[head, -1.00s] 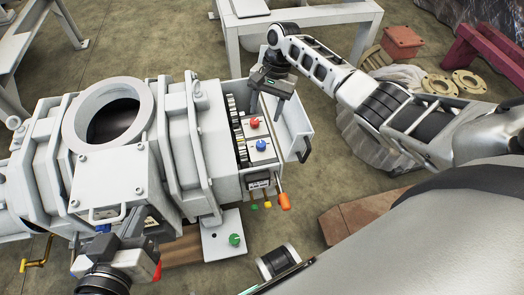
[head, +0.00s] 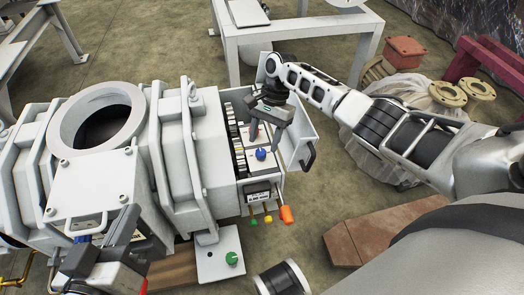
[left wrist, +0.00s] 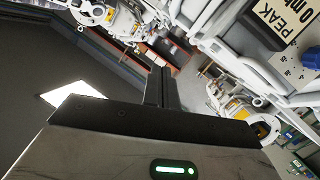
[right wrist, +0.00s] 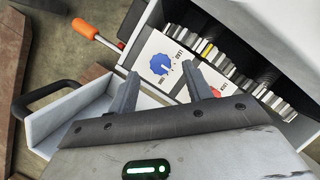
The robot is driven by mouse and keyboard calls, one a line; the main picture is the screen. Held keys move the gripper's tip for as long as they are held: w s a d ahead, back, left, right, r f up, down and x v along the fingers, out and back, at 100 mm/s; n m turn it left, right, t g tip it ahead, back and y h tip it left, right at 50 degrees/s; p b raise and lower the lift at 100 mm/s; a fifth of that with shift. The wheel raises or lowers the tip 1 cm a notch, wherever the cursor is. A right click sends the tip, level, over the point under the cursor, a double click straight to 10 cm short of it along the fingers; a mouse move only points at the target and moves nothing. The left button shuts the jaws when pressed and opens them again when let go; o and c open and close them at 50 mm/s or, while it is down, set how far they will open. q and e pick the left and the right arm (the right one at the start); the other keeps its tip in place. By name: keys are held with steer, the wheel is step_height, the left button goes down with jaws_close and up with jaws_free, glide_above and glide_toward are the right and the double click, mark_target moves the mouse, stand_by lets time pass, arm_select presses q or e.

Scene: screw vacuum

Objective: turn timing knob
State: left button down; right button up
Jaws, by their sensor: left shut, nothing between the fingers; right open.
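A blue knob (head: 261,154) with a pointer sits on a white, marked panel in the open control box. It also shows in the right wrist view (right wrist: 161,65), and the panel lettering is too small to read surely. A red knob (right wrist: 214,92) is partly hidden behind a right gripper finger. My right gripper (head: 264,140) is open above the panel, its fingertips near the knobs. In the right wrist view its fingers (right wrist: 165,80) are apart with nothing between them. My left gripper (head: 122,228) is shut and empty beside the machine body; its fingers (left wrist: 160,86) meet in the left wrist view.
The control box has an opened cover with a black handle (head: 308,156) on its right. An orange-handled tool (head: 286,214) sticks out at the front. A green knob (head: 232,258) is on a plate below. A white frame table (head: 300,30) stands behind.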

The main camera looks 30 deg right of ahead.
mark_target(260, 152)
steer(key=shift+b+x, duration=0.35)
steer(key=shift+x, duration=0.9)
arm_select(q)
steer(key=shift+d+r, duration=0.15)
steer(key=shift+r, duration=0.1)
arm_select(e)
steer(key=shift+a+f, duration=0.15)
steer(key=shift+f, duration=0.15)
steer(key=c, duration=1)
arm_select(q)
steer(key=shift+r, duration=0.15)
arm_select(e)
steer(key=shift+r, duration=0.1)
